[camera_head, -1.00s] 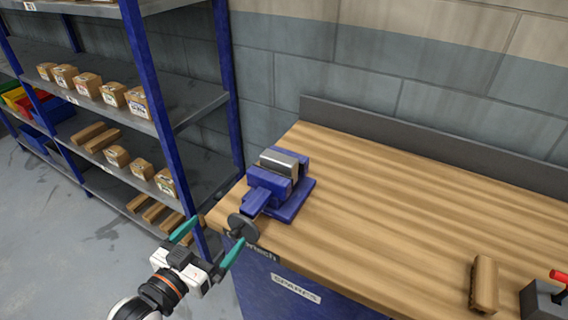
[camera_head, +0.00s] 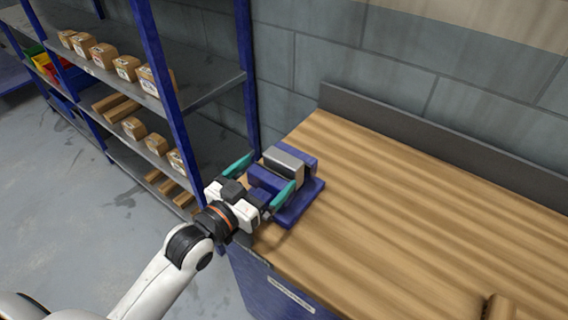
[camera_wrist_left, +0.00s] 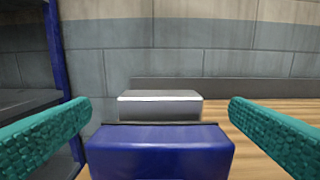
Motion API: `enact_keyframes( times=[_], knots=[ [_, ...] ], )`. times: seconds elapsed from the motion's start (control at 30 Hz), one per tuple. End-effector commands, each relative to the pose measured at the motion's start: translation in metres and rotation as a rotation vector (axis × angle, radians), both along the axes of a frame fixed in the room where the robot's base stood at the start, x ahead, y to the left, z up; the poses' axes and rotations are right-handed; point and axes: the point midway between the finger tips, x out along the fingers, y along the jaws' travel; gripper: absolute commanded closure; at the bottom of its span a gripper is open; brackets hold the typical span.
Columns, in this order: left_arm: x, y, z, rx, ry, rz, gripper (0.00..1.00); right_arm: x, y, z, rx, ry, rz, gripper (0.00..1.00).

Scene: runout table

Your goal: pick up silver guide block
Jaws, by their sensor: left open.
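The silver guide block (camera_head: 284,165) sits in the blue vise (camera_head: 304,199) at the left end of the wooden bench. In the left wrist view the silver guide block (camera_wrist_left: 160,104) shows straight ahead, behind the vise's blue near jaw (camera_wrist_left: 160,150), which hides its lower part. My left gripper (camera_head: 262,180) is open, with its green fingers either side of the vise's near part. The fingertips are short of the block and no contact with it shows. My right gripper is not in view.
The bench top (camera_head: 400,220) is clear to the right of the vise, apart from a brown wrapped item (camera_head: 497,307) at the lower right edge. A blue-posted shelf rack (camera_head: 166,85) with boxes stands close on the left. A grey upstand (camera_head: 430,140) runs along the bench's back.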

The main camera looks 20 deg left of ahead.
Motion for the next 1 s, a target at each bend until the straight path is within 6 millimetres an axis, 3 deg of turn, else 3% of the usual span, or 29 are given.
enact_keyframes(
  times=[0.4, 0.7, 1.0],
  knots=[
    [0.046, -0.017, 0.001, -0.001, -0.002, 0.0, 0.0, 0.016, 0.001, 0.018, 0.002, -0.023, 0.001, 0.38],
    [0.051, -0.019, -0.001, 0.0, 0.0, -0.001, 0.0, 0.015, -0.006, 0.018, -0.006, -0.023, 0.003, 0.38],
    [0.051, -0.019, -0.001, 0.0, 0.0, -0.001, 0.47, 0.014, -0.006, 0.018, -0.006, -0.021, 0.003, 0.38]
  ],
)
